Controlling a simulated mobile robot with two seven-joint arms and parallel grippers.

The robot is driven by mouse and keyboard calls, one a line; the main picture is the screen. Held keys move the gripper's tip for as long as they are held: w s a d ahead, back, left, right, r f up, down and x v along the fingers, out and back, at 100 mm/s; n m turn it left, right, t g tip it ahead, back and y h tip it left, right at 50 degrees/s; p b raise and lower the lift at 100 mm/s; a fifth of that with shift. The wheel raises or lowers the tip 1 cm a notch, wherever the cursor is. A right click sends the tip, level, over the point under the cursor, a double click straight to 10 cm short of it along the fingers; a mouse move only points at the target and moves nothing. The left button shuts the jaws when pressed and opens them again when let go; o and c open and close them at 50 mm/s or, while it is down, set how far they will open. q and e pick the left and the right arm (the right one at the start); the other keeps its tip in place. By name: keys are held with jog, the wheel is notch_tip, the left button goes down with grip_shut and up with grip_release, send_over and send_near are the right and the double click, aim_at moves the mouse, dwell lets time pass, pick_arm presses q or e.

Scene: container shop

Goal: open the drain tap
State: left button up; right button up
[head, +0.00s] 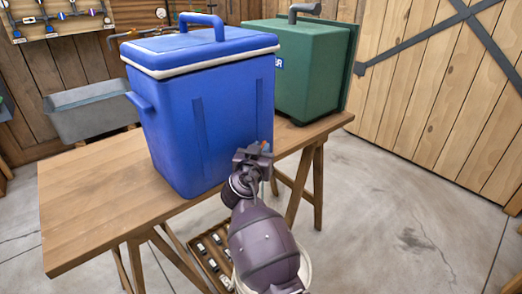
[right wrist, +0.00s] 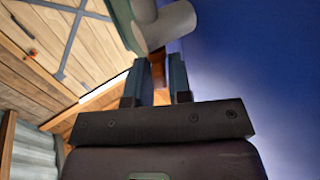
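The blue cooler (head: 205,115) with a white rim and blue lid stands upright on the wooden table. My right gripper (head: 254,150) is at its lower right corner in the head view. The fingers stand apart; contact is unclear. The gripper mostly hides the tap in the head view. My left gripper is out of view.
A green box (head: 315,68) with a grey handle stands behind the cooler at the right. The table (head: 95,195) is bare at left. A grey metal trough (head: 90,112) is behind.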

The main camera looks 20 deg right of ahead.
grip_shut()
